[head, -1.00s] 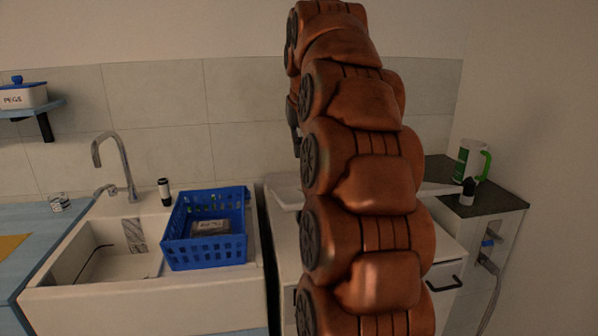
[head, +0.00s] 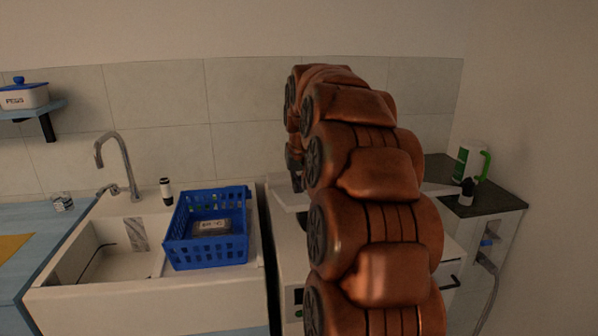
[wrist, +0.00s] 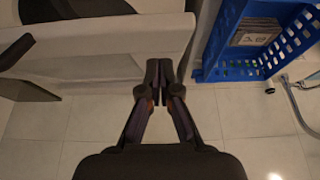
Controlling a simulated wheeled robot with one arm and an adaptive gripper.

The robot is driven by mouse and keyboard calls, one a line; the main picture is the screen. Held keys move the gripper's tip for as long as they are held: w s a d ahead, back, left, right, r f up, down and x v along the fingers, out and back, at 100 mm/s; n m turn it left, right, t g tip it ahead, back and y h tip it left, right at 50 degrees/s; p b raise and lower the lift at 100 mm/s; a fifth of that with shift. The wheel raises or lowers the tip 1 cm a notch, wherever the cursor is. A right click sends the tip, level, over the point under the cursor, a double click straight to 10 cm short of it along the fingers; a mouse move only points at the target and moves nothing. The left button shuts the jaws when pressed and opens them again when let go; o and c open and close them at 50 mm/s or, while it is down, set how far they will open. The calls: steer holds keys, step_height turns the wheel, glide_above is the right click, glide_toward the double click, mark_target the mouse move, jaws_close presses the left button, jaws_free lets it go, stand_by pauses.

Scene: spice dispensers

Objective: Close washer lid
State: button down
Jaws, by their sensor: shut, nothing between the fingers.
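The white washer (head: 292,235) stands right of the sink in the head view, mostly hidden behind my copper-coloured arm. A pale panel (head: 286,194), which looks like part of its lid, shows left of the arm; its angle is hard to tell. In the wrist view a large white panel (wrist: 110,45), likely the washer lid, fills the upper left. My gripper (wrist: 158,72) is shut and empty, with its fingertips close to the panel's lower right corner. I cannot tell whether they touch. In the head view the gripper is hidden by the arm.
A blue basket (head: 207,245) stands by the white sink (head: 150,297), left of the washer; it also shows in the wrist view (wrist: 228,68). A tap (head: 119,160) rises behind the sink. A dark counter (head: 497,207) with a green-and-white jug (head: 472,163) stands right.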

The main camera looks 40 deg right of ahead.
steer(key=shift+s+a+f, duration=0.15)
steer(key=shift+s+f, duration=0.05)
steer(key=shift+f, duration=0.4)
steer(key=shift+s+a+f, duration=0.1)
steer(key=shift+s+f, duration=0.05)
steer(key=shift+f, duration=0.45)
